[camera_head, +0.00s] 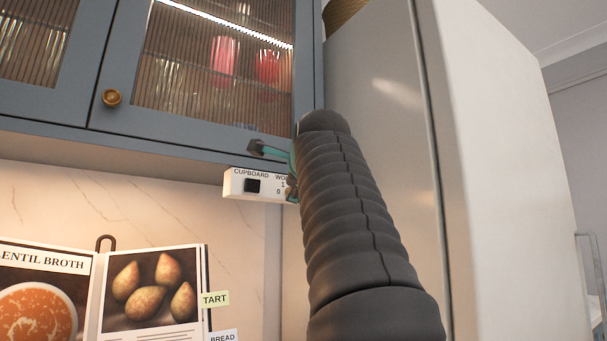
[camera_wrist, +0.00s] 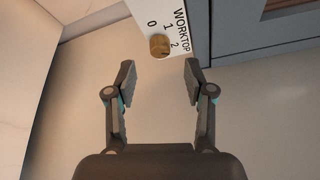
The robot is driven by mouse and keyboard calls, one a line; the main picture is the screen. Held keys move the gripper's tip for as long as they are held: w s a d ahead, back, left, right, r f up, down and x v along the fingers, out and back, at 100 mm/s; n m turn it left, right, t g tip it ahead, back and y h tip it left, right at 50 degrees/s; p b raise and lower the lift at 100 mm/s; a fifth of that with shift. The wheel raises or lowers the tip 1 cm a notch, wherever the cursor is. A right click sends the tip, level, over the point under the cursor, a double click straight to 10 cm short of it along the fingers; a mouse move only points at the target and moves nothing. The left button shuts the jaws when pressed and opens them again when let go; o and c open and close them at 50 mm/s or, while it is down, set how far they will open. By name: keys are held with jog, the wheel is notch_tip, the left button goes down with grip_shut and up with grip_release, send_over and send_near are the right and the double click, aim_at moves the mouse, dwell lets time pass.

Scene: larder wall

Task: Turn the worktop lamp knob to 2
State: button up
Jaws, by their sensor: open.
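The worktop lamp knob (camera_wrist: 159,46) is a small round brass knob on a white control box (camera_wrist: 188,14). The wrist view shows it beside the printed word WORKTOP and the numbers 0, 1 and 2. I cannot tell which number the knob points to. My gripper (camera_wrist: 160,73) is open and empty, its fingertips on either side of the knob's line and a little short of it in the picture. In the head view the white box (camera_head: 235,184) hangs under the cupboard, and my arm and gripper hide its right part.
A black CUPBOARD switch (camera_head: 252,186) sits on the same box. Above is a blue-grey glass-door cupboard (camera_head: 190,128) with a brass handle (camera_head: 112,97). A tall pale cabinet (camera_head: 375,120) stands close on the right. An open recipe book (camera_head: 150,290) is at lower left.

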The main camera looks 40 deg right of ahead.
jog(key=v, duration=0.7)
dwell(0.5)
